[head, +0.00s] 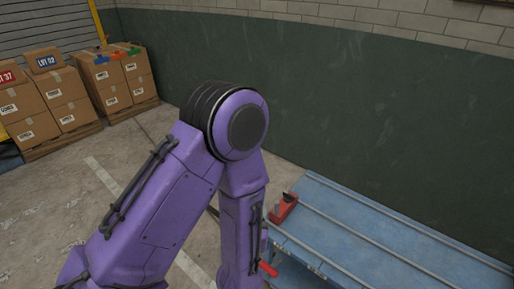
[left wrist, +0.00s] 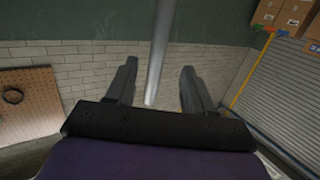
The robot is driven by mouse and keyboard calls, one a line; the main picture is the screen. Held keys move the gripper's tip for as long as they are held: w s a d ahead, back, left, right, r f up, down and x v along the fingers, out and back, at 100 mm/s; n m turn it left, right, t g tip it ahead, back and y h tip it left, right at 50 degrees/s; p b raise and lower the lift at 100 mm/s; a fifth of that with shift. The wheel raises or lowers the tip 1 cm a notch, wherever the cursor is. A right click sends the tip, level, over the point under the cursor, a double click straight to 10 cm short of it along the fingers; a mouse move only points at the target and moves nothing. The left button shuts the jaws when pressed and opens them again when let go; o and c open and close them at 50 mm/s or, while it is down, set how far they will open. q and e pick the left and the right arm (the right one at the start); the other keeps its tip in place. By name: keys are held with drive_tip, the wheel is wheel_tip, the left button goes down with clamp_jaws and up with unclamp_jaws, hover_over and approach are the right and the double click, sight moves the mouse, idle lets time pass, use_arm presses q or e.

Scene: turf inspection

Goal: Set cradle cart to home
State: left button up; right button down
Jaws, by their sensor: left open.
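In the head view a blue slatted bench top (head: 400,250) with long grey rails fills the lower right. A small red fitting (head: 284,207) sits at its left end, and a red piece (head: 268,269) shows lower down beside my arm. I cannot tell which of these belongs to the cradle cart. My left arm stands in front of the bench's left end and hides part of it. My left gripper (left wrist: 158,68) shows in the left wrist view with its fingers apart. A grey round bar (left wrist: 159,45) runs between or beyond them; it does not look gripped.
Stacked cardboard boxes (head: 65,98) stand on pallets at the back left, near a roller shutter (head: 50,25). A dark green wall (head: 330,90) closes the back. The concrete floor (head: 45,205) at left is clear. A pegboard (left wrist: 30,100) shows in the wrist view.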

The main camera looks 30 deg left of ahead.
use_arm(q)
wheel_tip(320, 180, up, 4)
drive_tip(key=r+t, duration=0.1)
drive_tip(key=w+a+y, duration=0.1)
drive_tip(key=w+a, duration=0.4)
drive_tip(key=w, duration=0.5)
drive_tip(key=shift+f, duration=0.2)
use_arm(e)
drive_tip(key=shift+w+r, duration=0.1)
drive_tip(key=shift+r, duration=0.5)
use_arm(q)
drive_tip(key=shift+c, duration=0.4)
clamp_jaws()
